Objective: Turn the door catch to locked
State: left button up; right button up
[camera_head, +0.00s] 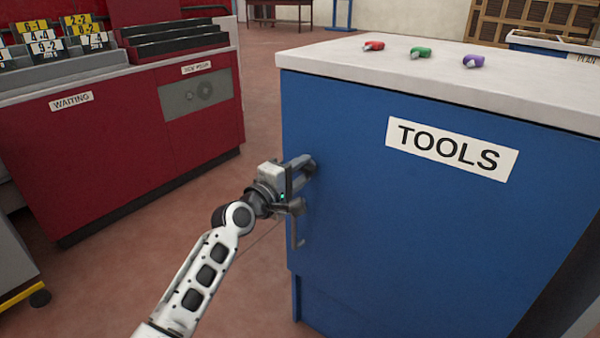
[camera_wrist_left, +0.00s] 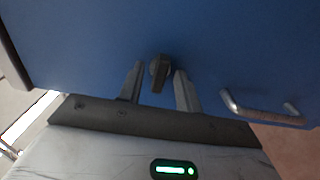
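The blue tool cabinet (camera_head: 400,225) has a door with a TOOLS label. The door catch (camera_wrist_left: 158,72) is a small dark knob with a short lever on the blue door in the left wrist view. Its lever points roughly toward the gripper in that view. My left gripper (camera_head: 302,185) is at the door's left edge, above the door handle (camera_head: 296,238). In the left wrist view the left gripper (camera_wrist_left: 160,88) is open, with one finger on each side of the catch; I cannot tell whether they touch it. In the head view the gripper mostly hides the catch. My right gripper is not in view.
The metal door handle also shows in the left wrist view (camera_wrist_left: 262,115), beside the right finger. Red, green and purple items (camera_head: 421,52) lie on the white cabinet top (camera_head: 500,80). A red WAITING cabinet (camera_head: 110,140) stands left, with clear floor (camera_head: 262,90) between.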

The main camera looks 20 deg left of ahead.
pick_arm(q)
grip_shut()
